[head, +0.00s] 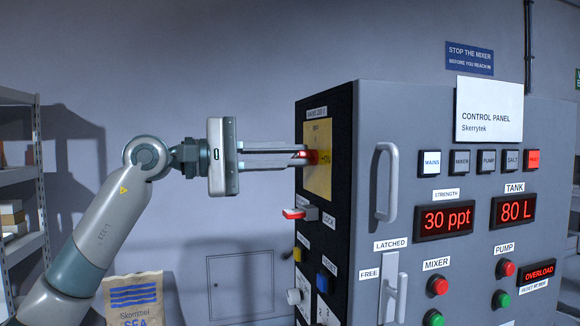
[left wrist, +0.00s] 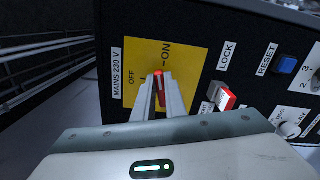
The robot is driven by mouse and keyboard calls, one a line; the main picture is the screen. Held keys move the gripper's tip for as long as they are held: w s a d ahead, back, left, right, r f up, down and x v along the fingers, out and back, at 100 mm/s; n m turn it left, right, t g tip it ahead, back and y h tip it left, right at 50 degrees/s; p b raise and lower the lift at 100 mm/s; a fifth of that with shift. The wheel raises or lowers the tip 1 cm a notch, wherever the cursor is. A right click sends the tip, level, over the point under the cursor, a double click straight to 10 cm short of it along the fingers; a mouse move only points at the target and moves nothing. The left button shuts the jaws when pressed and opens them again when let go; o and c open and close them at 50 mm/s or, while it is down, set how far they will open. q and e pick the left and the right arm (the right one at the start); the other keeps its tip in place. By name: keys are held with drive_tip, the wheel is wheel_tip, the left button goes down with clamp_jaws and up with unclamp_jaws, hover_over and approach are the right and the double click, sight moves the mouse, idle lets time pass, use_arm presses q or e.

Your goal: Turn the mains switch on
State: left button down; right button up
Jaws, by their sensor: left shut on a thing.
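The mains switch has a red handle (left wrist: 160,86) on a yellow plate (left wrist: 186,68) marked OFF and ON; the plate (head: 318,184) is at the upper part of the cabinet's dark side panel in the head view. My left gripper (head: 305,155) reaches it level from the left. In the left wrist view its fingers (left wrist: 159,100) are shut on the handle from both sides and hide part of it. The handle's long side appears to lie toward the ON mark. The MAINS lamp (head: 430,163) on the front looks bright white. My right gripper is not in view.
A red lock tab (head: 294,214) sticks out just below the switch. A blue reset button (head: 323,281) is lower down. The grey cabinet (head: 371,110) has a vertical handle (head: 385,182) near its corner. A shelf (head: 24,170) and a sack (head: 134,298) stand at left.

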use_arm(q)
drive_tip(key=shift+f+m+b, duration=0.25)
drive_tip(key=shift+m+b, duration=0.45)
drive_tip(key=shift+m, duration=1.1)
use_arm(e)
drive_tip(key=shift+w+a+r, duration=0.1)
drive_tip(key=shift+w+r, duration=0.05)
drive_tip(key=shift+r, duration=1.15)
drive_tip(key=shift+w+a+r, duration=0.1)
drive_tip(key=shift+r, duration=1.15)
use_arm(q)
drive_tip(key=c, duration=1.8)
unclamp_jaws()
drive_tip(key=b+v, duration=0.2)
drive_tip(key=v, duration=1.5)
drive_tip(key=shift+a, duration=0.25)
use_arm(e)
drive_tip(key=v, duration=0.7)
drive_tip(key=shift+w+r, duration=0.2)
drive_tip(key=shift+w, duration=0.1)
